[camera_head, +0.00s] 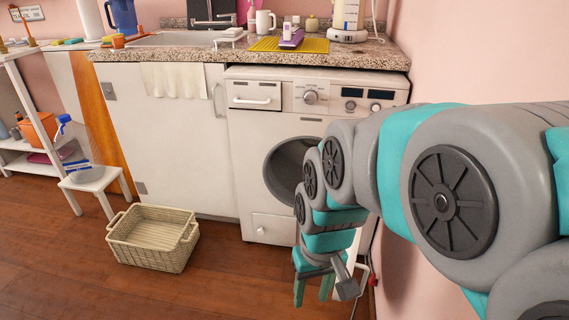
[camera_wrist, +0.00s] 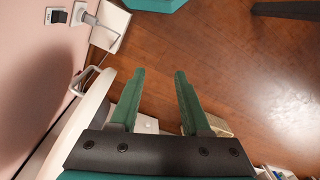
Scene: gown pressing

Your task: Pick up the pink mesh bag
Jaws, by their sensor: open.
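I cannot make out a pink mesh bag for certain in either view. A flat dark-pink item (camera_head: 66,152) lies on the lower shelf at the far left of the head view, too small to identify. My gripper (camera_head: 313,291) hangs low in front of the washing machine (camera_head: 262,220), pointing down. In the wrist view my gripper (camera_wrist: 159,74) has its two green fingers apart, with nothing between them but the wooden floor. The machine's round door opening (camera_head: 288,168) shows dark inside, and my arm covers its right part.
A cream wicker basket (camera_head: 153,238) stands empty on the floor, left of my gripper. The counter (camera_head: 190,54) runs above the machine. A pink wall (camera_head: 405,270) is close on the right. The front floor is clear.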

